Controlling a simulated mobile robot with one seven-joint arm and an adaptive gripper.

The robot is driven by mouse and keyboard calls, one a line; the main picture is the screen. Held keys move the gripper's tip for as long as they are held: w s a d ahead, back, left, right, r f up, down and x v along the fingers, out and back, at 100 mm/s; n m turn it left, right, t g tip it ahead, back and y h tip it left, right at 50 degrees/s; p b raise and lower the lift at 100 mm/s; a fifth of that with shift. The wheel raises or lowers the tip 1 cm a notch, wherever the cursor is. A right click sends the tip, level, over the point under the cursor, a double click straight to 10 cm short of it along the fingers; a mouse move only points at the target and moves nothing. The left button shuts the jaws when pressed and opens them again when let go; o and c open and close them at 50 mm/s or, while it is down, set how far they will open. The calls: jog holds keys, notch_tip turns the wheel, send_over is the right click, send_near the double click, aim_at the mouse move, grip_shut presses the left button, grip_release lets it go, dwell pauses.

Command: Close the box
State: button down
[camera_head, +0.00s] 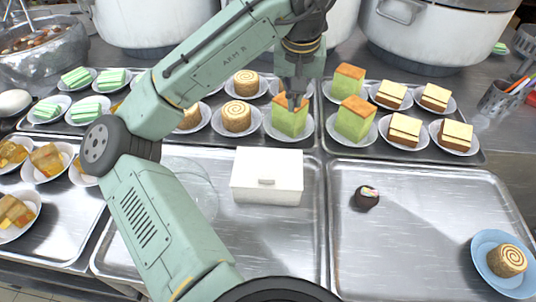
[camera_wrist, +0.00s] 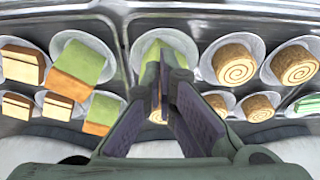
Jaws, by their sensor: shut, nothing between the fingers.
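A white box (camera_head: 267,185) with a small handle on its front sits on the middle metal tray. Its lid (camera_head: 268,162) appears to lie flat across the top; I cannot tell whether a thin gap remains at the edge. My gripper (camera_head: 291,101) is shut and empty, pointing down behind the box, apart from it. It is over or in front of a green cake with an orange top (camera_head: 289,120). In the wrist view my gripper (camera_wrist: 164,75) has its fingertips together before the green cake (camera_wrist: 150,45). The box is not in the wrist view.
Plated cakes and rolls (camera_head: 237,117) crowd the trays behind the box. A clear bowl (camera_head: 188,185) stands left of it, partly behind my arm. A dark round sweet (camera_head: 367,197) and a blue plate (camera_head: 483,262) are to the right. Large pots (camera_head: 425,40) line the back.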

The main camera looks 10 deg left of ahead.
jog(key=shift+w+p+v, duration=0.2)
jog(key=shift+w+v, duration=0.05)
jog(key=shift+v, duration=0.8)
jog(key=shift+w+p+v, duration=0.2)
jog(key=shift+w+v, duration=0.05)
jog(key=shift+v, duration=0.85)
jog(key=shift+r, duration=0.1)
